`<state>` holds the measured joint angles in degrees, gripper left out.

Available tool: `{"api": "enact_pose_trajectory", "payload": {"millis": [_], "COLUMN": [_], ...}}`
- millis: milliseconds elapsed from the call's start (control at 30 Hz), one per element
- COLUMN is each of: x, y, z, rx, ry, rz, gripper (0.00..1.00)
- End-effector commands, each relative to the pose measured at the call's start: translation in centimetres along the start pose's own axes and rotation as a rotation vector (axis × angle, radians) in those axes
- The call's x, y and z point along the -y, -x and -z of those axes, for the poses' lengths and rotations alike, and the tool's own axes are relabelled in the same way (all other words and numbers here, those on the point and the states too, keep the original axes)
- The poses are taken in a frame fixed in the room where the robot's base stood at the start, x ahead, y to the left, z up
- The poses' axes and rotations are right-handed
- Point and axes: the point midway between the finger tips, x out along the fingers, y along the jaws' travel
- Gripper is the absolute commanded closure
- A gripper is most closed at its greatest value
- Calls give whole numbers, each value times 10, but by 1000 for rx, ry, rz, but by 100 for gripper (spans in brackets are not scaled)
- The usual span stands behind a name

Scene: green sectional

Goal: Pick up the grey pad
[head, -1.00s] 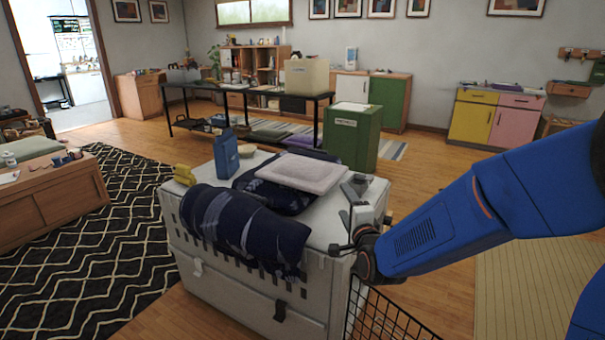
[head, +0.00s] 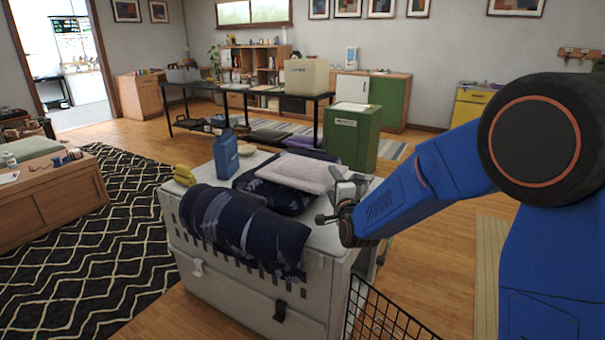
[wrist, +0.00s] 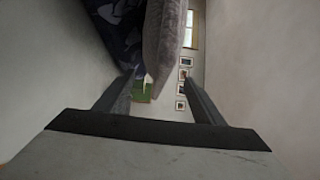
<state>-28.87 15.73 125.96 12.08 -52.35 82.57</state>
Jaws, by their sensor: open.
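The grey pad (head: 300,173) lies flat on a folded dark blue patterned cloth (head: 262,197), on top of a pale crate (head: 325,236). My gripper (head: 343,187) is at the pad's right edge in the head view, level with the crate's top. In the wrist view my gripper (wrist: 158,78) is open, and the pad's edge (wrist: 166,32) lies ahead, in line with the gap between the fingers. The dark blue cloth (wrist: 118,30) shows beside the pad. Whether a finger touches the pad, I cannot tell.
A rolled dark blue cloth (head: 243,230) lies at the crate's front edge. A blue carton (head: 226,152) and a yellow object (head: 185,174) stand at its left. A green box (head: 352,136) stands behind. A black wire basket (head: 385,318) is in front.

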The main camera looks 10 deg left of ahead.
Motion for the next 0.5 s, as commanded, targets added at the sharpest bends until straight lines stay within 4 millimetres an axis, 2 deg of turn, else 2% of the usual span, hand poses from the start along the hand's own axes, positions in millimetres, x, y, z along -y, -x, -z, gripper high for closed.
{"api": "enact_pose_trajectory", "payload": {"millis": [300, 500], "x": [-4, -5], "y": [-38, -51], "z": [-4, -4], "rx": [0, 1], "ry": [0, 0], "rz": [-1, -1], "gripper": [37, 37]}}
